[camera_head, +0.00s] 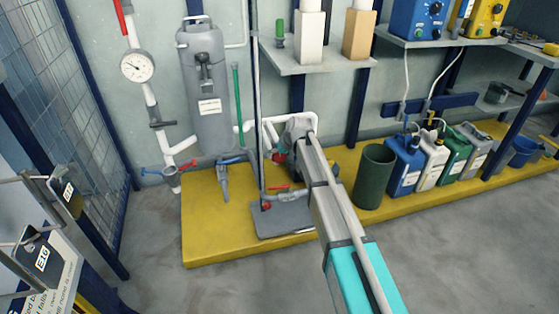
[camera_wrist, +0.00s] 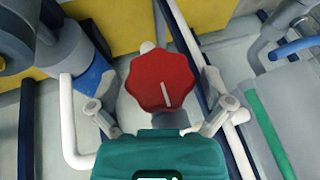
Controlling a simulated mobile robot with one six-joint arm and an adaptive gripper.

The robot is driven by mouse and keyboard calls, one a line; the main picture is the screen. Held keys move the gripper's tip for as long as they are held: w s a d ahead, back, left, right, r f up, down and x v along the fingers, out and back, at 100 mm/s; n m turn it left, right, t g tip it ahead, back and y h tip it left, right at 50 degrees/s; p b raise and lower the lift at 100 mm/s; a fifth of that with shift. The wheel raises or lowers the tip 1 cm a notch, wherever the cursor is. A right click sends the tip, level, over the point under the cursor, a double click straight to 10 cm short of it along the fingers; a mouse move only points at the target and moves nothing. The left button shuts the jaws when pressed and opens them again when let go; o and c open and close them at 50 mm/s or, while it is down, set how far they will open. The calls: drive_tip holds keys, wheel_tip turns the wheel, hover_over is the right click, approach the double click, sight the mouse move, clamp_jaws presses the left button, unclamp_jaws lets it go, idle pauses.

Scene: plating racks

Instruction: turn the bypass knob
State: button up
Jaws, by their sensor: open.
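A red lobed knob (camera_wrist: 162,76) with a white pointer line fills the middle of the wrist view. My gripper (camera_wrist: 161,98) is open, with one finger to the left and one to the right of the knob. Clear gaps show between the fingers and the knob's rim. In the head view, my gripper (camera_head: 280,152) is beside the white piping, and the knob is mostly hidden by my arm there.
White pipe (camera_head: 270,122) runs close around my gripper. A grey tank (camera_head: 205,90) and a gauge (camera_head: 137,67) are on the wall to the left. A dark green bin (camera_head: 372,180) and several jugs (camera_head: 405,168) stand on the yellow platform (camera_head: 215,235) to the right.

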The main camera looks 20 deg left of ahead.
idle(0.3)
drive_tip(key=c, duration=1)
drive_tip(key=shift+o, duration=0.3)
drive_tip(key=shift+f, duration=0.1)
drive_tip(key=shift+y, duration=0.3)
drive_tip(key=shift+w+d+f+m+g+y+b, duration=0.1)
drive_tip(key=shift+f+m+g+y+b, duration=0.2)
drive_tip(key=shift+g+y+b, duration=0.6)
drive_tip(key=g+y+b, duration=0.1)
drive_tip(key=y+b, duration=0.2)
drive_tip(key=b, duration=0.1)
drive_tip(key=shift+f+m, duration=0.1)
drive_tip(key=shift+m, duration=0.3)
drive_tip(key=g+y+b, duration=0.1)
drive_tip(key=y+b, duration=0.1)
drive_tip(key=b, duration=0.1)
drive_tip(key=shift+m+y, duration=0.3)
drive_tip(key=shift+r+g+y+b, duration=0.3)
drive_tip(key=shift+y+b, duration=0.3)
drive_tip(key=shift+b, duration=0.5)
drive_tip(key=shift+m, duration=0.3)
